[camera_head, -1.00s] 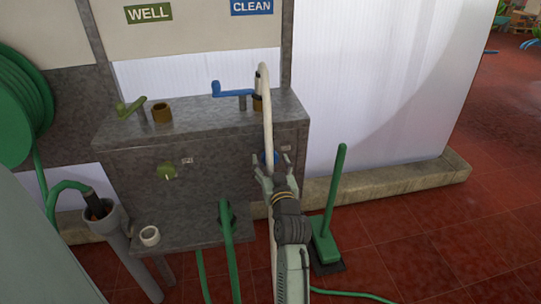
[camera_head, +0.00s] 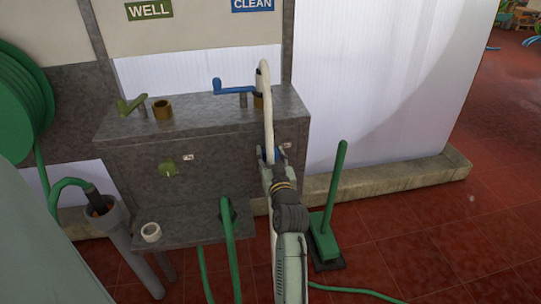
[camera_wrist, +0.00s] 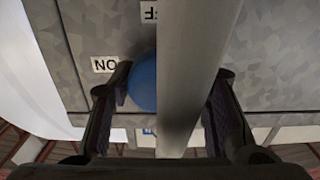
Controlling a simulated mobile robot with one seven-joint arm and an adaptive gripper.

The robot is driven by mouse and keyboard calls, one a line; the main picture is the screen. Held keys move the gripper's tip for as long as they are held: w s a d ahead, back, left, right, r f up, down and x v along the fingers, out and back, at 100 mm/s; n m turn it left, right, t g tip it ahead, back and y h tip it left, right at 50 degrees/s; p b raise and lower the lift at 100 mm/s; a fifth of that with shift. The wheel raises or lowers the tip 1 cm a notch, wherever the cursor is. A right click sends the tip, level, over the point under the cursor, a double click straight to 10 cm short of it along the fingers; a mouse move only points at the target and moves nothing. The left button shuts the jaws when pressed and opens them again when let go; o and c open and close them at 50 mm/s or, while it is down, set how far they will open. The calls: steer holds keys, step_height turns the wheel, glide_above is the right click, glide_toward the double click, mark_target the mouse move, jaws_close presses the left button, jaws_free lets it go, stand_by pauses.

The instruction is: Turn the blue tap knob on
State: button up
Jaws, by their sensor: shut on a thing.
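The blue tap knob (camera_wrist: 142,82) is on the grey tank's front face, under the CLEAN sign. In the wrist view it is between my fingers, against the left one, and its right part is hidden behind a pale upright pipe (camera_wrist: 184,85). My gripper (camera_wrist: 170,85) is shut on the knob. In the head view only a little blue of the knob (camera_head: 278,155) shows at my gripper (camera_head: 271,158). An upside-down ON label (camera_wrist: 104,64) is left of the knob, and a partly hidden label (camera_wrist: 149,11) is above it. The knob's pointer is hidden.
The white curved spout pipe (camera_head: 266,105) comes down in front of the knob, close to my gripper. A green knob (camera_head: 168,168) is on the same tank (camera_head: 215,170), to the left. A green-handled broom (camera_head: 335,200) stands right of my arm.

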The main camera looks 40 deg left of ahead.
steer(key=c, duration=0.4)
steer(key=shift+f+n+b, duration=0.1)
steer(key=shift+n+b, duration=0.2)
steer(key=shift+b, duration=0.1)
steer(key=n+b, duration=0.2)
steer(key=b, duration=0.1)
steer(key=shift+f+n, duration=0.1)
steer(key=shift+n, duration=0.3)
steer(key=n+b, duration=0.4)
steer(key=n, duration=0.1)
steer(key=shift+b, duration=0.3)
steer(key=n+b, duration=0.3)
steer(key=n, duration=0.2)
steer(key=shift+b, duration=0.3)
steer(key=shift+n+b, duration=1.4)
steer(key=shift+n, duration=0.6)
steer(key=shift+r, duration=0.2)
